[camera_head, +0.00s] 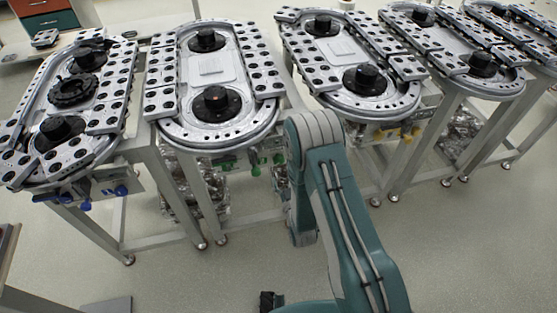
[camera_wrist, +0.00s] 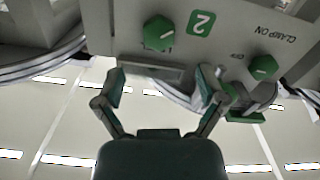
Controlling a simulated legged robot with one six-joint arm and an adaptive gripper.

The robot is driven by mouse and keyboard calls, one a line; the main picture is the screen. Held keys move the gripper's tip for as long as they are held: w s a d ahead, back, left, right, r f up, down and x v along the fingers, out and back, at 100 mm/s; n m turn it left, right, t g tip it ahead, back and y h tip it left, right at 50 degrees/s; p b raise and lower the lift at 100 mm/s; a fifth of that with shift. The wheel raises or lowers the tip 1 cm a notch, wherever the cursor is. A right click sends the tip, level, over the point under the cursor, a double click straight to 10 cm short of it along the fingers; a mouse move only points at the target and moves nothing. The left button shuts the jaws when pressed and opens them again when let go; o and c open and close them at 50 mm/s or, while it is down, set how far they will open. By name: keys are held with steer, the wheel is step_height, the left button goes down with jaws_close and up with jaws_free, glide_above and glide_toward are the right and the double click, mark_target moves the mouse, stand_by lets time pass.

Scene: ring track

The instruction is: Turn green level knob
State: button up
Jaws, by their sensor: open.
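Two green knobs are on a grey panel (camera_wrist: 120,25) in the wrist view. The other green knob (camera_wrist: 263,67) is at the right near "CLAMP ON" and "OFF" lettering. No lettering naming a level knob is readable. My gripper (camera_wrist: 162,82) is open, its fingers apart below the upper-middle knob and not around it. In the head view, a green knob (camera_head: 256,171) shows under the second station, while my arm hides my gripper.
The second ring station (camera_head: 209,69) has a metal rim and black hubs. Similar stations stand on both sides, with blue knobs (camera_head: 121,190) at the left and yellow knobs (camera_head: 380,134) at the right. Metal table legs stand below. The floor (camera_head: 190,285) in front is mostly clear.

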mark_target(279, 162)
steer(key=x, duration=0.7)
steer(key=shift+w+a, duration=0.15)
steer(key=shift+w, duration=0.25)
steer(key=c, duration=1.2)
